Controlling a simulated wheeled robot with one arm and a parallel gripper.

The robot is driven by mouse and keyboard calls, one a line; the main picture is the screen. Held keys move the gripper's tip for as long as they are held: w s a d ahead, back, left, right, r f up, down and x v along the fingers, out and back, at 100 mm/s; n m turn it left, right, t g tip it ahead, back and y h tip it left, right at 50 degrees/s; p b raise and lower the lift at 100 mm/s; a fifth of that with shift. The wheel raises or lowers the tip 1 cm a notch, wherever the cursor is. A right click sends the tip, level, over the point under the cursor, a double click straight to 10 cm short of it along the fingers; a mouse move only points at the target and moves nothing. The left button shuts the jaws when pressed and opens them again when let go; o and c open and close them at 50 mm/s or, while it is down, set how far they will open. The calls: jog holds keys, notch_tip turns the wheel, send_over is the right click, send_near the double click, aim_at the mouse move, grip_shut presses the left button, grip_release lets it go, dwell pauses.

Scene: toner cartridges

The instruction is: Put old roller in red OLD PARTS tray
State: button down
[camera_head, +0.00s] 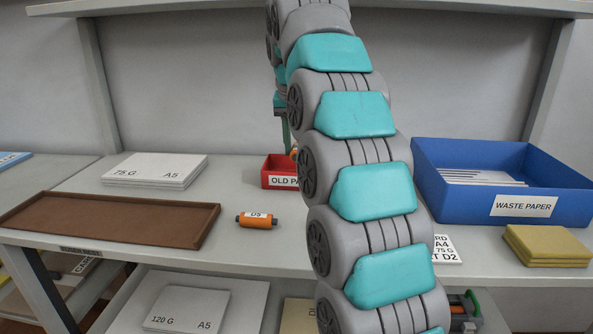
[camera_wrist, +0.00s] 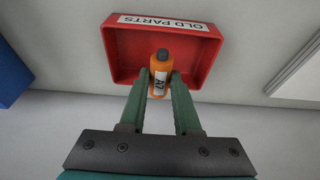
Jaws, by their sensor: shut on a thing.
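My gripper (camera_wrist: 160,82) is shut on an orange roller (camera_wrist: 159,77) with a dark end and a white label that seems to read A7. The red OLD PARTS tray (camera_wrist: 114,52) is just beyond the fingertips in the wrist view, and the roller overlaps its opening. I cannot tell whether the roller touches the tray floor. In the head view, the red tray (camera_head: 279,164) stands at the back of the table, partly hidden by my arm. A second orange roller (camera_head: 258,221), labelled D5, lies on the table in front of it.
A brown empty tray (camera_head: 110,212) lies at left, with white A5 paper (camera_head: 155,170) behind it. A blue WASTE PAPER bin (camera_head: 470,204) and a yellowish stack (camera_head: 546,246) stand at right. A shelf overhangs the back. The table around the D5 roller is clear.

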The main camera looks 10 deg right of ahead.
jog(key=shift+f, duration=1.85)
jog(key=shift+x, duration=0.85)
jog(key=shift+f, duration=0.2)
jog(key=c, duration=0.6)
grip_release()
jog(key=shift+r, duration=0.1)
